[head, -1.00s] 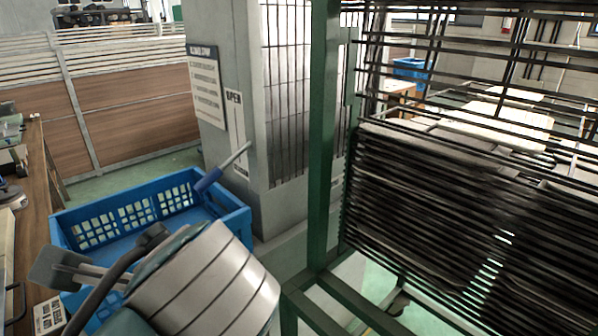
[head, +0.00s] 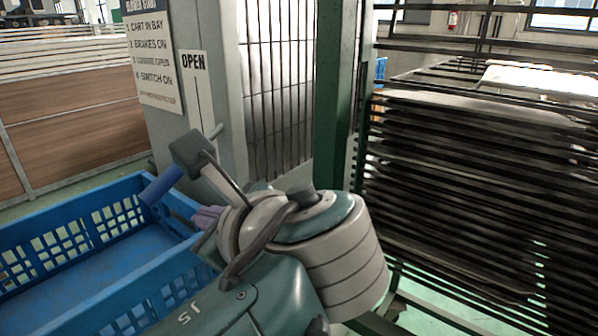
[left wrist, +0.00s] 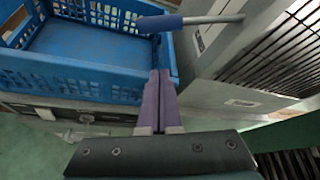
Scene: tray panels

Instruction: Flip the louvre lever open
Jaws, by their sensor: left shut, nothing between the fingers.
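The louvre lever is a grey rod with a blue grip (head: 161,185). It sticks out of the grey louvre cabinet (head: 230,150) beside a white plate (head: 198,95) reading OPEN at its top. The lever slants down to the left, its grip over the blue crate's edge. In the left wrist view the grip (left wrist: 160,23) lies across the top, ahead of the fingertips. My left gripper (head: 207,215) has purple fingers pressed together, empty, below and right of the grip and apparently apart from it. In the left wrist view the fingers (left wrist: 160,75) point at the grip. My right gripper is out of view.
A blue crate (head: 95,215) stands below the lever at left. A green post (head: 335,95) and a dark rack of stacked trays (head: 470,170) stand at right. An instruction sign (head: 152,60) hangs on the cabinet.

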